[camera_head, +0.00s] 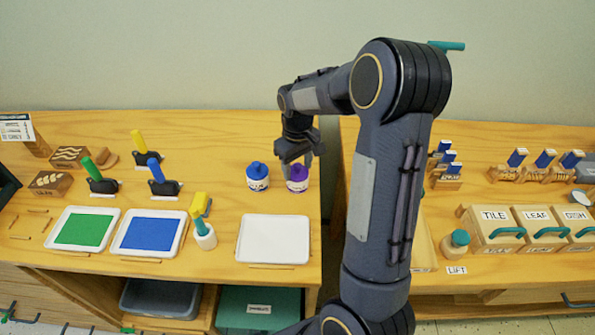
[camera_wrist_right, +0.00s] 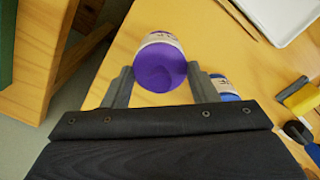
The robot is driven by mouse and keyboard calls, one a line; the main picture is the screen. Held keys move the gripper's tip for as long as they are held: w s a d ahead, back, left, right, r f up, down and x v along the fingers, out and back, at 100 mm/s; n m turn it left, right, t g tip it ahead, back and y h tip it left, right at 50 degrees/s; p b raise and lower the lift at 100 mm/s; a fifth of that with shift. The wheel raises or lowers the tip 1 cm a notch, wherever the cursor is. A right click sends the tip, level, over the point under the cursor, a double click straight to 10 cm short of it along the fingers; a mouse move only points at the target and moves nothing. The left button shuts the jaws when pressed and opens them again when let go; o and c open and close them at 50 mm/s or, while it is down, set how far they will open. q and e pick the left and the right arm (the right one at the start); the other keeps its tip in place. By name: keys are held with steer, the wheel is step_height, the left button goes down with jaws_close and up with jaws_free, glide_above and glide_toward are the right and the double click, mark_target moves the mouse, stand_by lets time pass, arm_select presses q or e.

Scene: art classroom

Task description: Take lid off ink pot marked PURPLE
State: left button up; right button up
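The ink pot with the purple lid (camera_head: 297,172) stands upright on the left table near its right edge, with a white label. In the right wrist view its purple lid (camera_wrist_right: 160,68) lies between my right fingertips, with narrow gaps showing on both sides. My right gripper (camera_head: 298,158) points down just above this pot and looks open. I cannot tell whether the fingers reach down beside the lid. The label is too small to read in full. A blue ink pot (camera_head: 257,178) stands close to its left. My left gripper is not in view.
An empty white tray (camera_head: 273,262) lies in front of the pots. Green (camera_head: 84,229) and blue (camera_head: 150,232) ink trays lie further left, with several rollers behind. A bottle (camera_head: 203,236) stands beside the blue tray. A gap separates the right table.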

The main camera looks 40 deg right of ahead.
steer(key=c, duration=0.4)
steer(key=shift+r, duration=0.1)
